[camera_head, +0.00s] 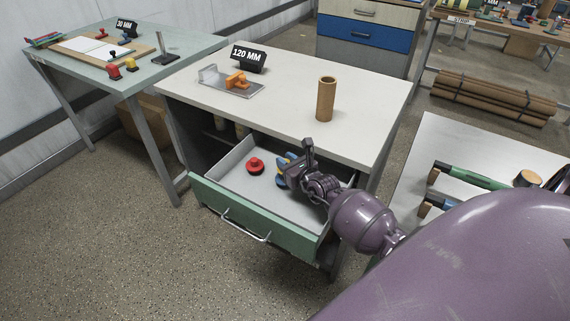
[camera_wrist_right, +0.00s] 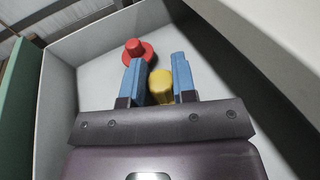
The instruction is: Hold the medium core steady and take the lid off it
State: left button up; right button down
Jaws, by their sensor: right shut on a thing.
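A brown cardboard core (camera_head: 325,100) stands upright on the white top of the cabinet. Its top end looks open, with a dark round hollow, and no lid shows on it. I cannot tell whether it is the medium one. My right gripper (camera_head: 285,168) is low over the open drawer, with blue fingers closed around a yellow plug-like piece (camera_wrist_right: 160,84). In the right wrist view the gripper (camera_wrist_right: 158,85) has this piece between its fingers. A red flanged plug (camera_head: 256,165) lies apart from them in the drawer; it also shows in the wrist view (camera_wrist_right: 137,50). My left gripper is not in view.
The drawer (camera_head: 255,220) of the cabinet is pulled out. A 120 MM sign (camera_head: 249,58) and an orange fixture on a metal plate (camera_head: 232,83) stand on the cabinet top. A side table at right holds green-handled tools (camera_head: 470,177). The cabinet top around the core is clear.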

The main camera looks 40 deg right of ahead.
jog(key=shift+f, duration=0.2)
jog(key=shift+f, duration=0.35)
jog(key=c, duration=0.9)
grip_release()
jog(key=shift+r, duration=0.1)
jog(key=shift+r, duration=0.45)
jog(key=s, duration=0.5)
jog(key=s+p, duration=0.1)
jog(key=s, duration=0.1)
jog(key=shift+s+r, duration=0.25)
jog(key=shift+r, duration=0.1)
